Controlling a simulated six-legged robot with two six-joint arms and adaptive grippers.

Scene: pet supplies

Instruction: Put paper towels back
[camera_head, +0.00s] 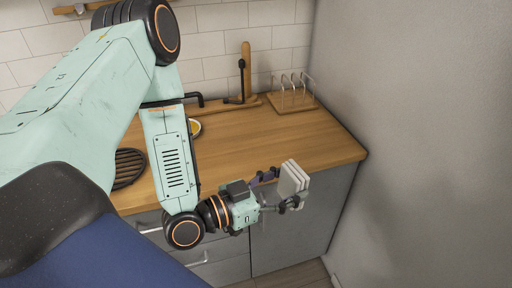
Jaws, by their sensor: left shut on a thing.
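A small stack of white, square paper towels (291,180) is held upright between the fingers of my left gripper (280,190). My left gripper is shut on the stack in front of the wooden counter's front edge, at the right of the counter. A wooden holder with several upright metal loops (291,103) stands at the back right of the counter and looks empty. My right gripper does not show.
The wooden counter (270,138) is clear between the gripper and the back. A wooden stand with a black rod (243,88) is left of the holder. A black round grate (129,168) lies at the left. A grey wall (420,140) borders the right.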

